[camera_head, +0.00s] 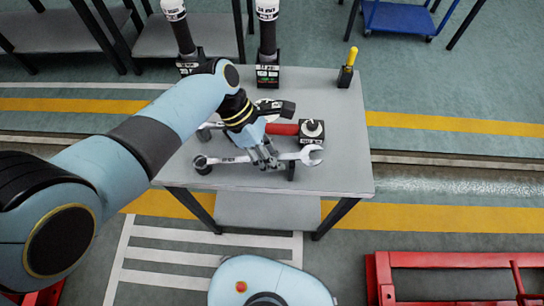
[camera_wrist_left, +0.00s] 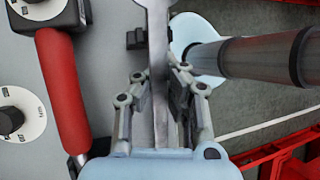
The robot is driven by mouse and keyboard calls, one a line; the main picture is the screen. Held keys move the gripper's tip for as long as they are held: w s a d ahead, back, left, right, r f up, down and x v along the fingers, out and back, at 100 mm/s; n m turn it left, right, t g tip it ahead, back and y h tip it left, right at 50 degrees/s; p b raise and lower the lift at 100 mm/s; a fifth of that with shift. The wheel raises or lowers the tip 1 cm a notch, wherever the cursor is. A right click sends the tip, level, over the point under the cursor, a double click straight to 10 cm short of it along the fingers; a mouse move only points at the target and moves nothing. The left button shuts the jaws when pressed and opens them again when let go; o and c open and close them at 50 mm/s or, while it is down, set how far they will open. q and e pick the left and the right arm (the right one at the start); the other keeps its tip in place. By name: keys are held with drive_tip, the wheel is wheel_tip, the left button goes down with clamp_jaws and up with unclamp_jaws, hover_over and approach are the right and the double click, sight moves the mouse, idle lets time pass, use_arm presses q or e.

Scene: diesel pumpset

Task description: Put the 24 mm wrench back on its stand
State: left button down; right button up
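A long steel wrench (camera_head: 235,160) lies across the front of the grey table, its open jaw (camera_head: 312,155) to the right. Its left end is at a dark round post (camera_head: 203,165). A small black support (camera_head: 290,170) stands under its right part. Its size marking is too small to read. My left gripper (camera_head: 265,157) is over the middle of the wrench. In the left wrist view, the wrench (camera_wrist_left: 158,45) runs between the two fingers (camera_wrist_left: 160,90), which look closed on its handle. A black block (camera_wrist_left: 135,38) is beside it. My right gripper is not in view.
Behind the wrench is a red-handled tool (camera_head: 282,129) next to a block with a round white top (camera_head: 312,129). A yellow-handled tool (camera_head: 351,58) stands at the back right corner. Dark upright tools (camera_head: 267,45) stand at the back. The table's right side (camera_head: 345,120) is clear.

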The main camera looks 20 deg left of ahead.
use_arm(q)
drive_tip(key=c, duration=2.1)
unclamp_jaws()
drive_tip(key=shift+f+b, duration=0.6)
drive_tip(key=shift+f, duration=0.35)
drive_tip(key=o, duration=0.7)
drive_tip(key=v, duration=1.2)
drive_tip(key=shift+w+a, duration=0.1)
